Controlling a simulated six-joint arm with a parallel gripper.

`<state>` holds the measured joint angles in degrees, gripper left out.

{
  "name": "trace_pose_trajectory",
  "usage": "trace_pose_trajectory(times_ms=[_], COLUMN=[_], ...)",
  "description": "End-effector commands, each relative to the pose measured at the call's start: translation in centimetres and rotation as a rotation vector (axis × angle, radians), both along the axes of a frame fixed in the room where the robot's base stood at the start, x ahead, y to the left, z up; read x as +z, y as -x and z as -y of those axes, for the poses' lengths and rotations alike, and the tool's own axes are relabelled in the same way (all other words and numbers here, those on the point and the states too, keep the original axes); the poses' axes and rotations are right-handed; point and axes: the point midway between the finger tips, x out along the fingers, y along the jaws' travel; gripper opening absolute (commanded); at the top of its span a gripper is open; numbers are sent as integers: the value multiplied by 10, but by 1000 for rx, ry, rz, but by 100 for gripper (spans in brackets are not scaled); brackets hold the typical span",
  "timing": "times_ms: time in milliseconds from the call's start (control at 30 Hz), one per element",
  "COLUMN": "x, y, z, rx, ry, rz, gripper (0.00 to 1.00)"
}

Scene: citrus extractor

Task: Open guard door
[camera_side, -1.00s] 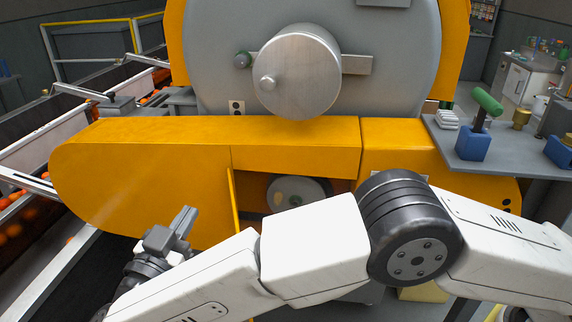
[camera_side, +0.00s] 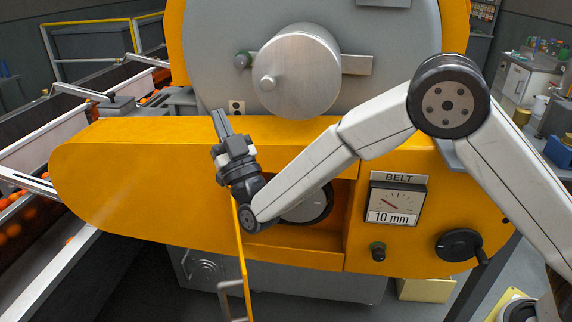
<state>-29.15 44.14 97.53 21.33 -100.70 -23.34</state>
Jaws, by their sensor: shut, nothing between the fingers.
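The yellow guard door (camera_side: 242,268) stands swung outward from the front of the yellow machine housing (camera_side: 140,185). It shows nearly edge-on, with a grey handle (camera_side: 230,291) low on its face. The opening beside it is uncovered, and a grey pulley (camera_side: 311,207) shows inside, partly behind my arm. My gripper (camera_side: 221,122) is shut and empty. It points up in front of the housing's top edge, above the door's upper end. My wrist overlaps the upper end of the door in this view, and I cannot tell whether they touch.
A large metal drum (camera_side: 300,75) stands above. Conveyors with oranges (camera_side: 12,232) run at the left.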

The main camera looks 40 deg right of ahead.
Motion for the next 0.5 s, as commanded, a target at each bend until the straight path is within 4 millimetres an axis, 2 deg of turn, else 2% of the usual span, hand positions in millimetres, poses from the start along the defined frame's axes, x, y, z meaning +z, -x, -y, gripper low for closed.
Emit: trace_pose_trajectory(times_ms=[33,267,500], x=[0,-9,-28], y=[0,8,31], z=[7,26,45], rx=[36,242,453], ry=[25,136,236], rz=[-6,-55,-156], gripper=[0,0,0])
